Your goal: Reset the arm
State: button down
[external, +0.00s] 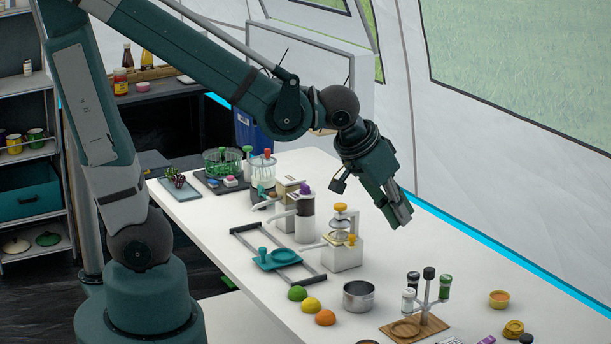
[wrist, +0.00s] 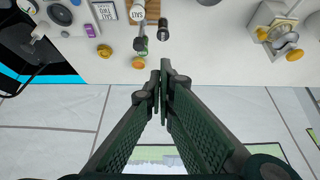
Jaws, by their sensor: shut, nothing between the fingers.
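My gripper (external: 400,213) hangs over the far edge of the white table (external: 240,225), high above the surface and tilted downward. Its fingers are together with nothing between them. In the wrist view my gripper (wrist: 163,75) shows as two dark green ribbed fingers meeting at the tips, with the table's edge and the tent wall behind them. My arm reaches from its base at the left across the table.
A spice stand (external: 424,305) with shakers, a steel pot (external: 358,296), a juicer with a yellow top (external: 342,240) and coloured half-domes (external: 312,304) stand on the table. A shelf (external: 30,150) is at the left. The air around my gripper looks clear.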

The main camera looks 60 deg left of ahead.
jog(key=s+a+r, duration=0.2)
jog(key=s+a, duration=0.3)
jog(key=a, duration=0.2)
jog(key=s+a+r, duration=0.3)
jog(key=s+a, duration=0.3)
jog(key=a, duration=0.2)
jog(key=shift+a+r+t, duration=0.15)
jog(key=shift+r+t, duration=0.05)
jog(key=shift+t, duration=0.1)
